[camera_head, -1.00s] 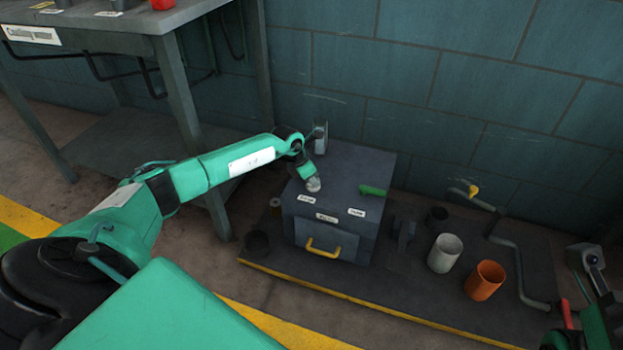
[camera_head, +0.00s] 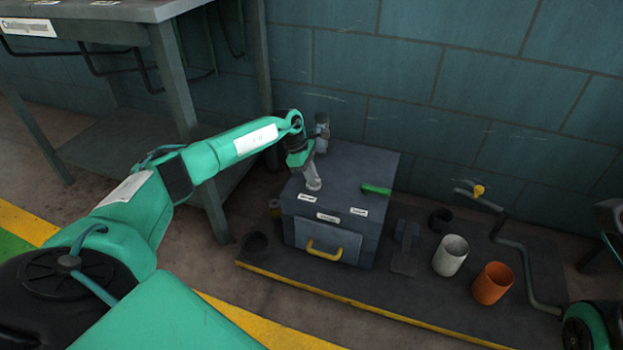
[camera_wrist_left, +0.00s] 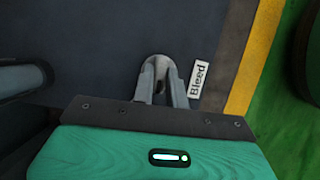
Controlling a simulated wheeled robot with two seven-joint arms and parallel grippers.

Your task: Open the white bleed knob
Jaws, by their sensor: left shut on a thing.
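The dark grey box (camera_head: 352,177) stands on a low platform, with small white labels along the front of its top. The label reading "Bleed" (camera_wrist_left: 197,78) lies just right of my fingers in the left wrist view. My left gripper (camera_head: 313,183) reaches down to the left part of the box top, beside the labels. In the left wrist view my left gripper (camera_wrist_left: 160,72) is shut on a pale rounded piece, the white bleed knob (camera_wrist_left: 157,63). The fingers hide most of the knob. My right gripper cannot be made out; only parts of that arm show at the right edge.
A green handle (camera_head: 376,190) sticks out at the box's right, and a yellow handle (camera_head: 324,251) is on its front. A white cup (camera_head: 450,256), an orange cup (camera_head: 492,284) and a bent pipe (camera_head: 517,262) stand to the right. A workbench (camera_head: 185,90) is at left.

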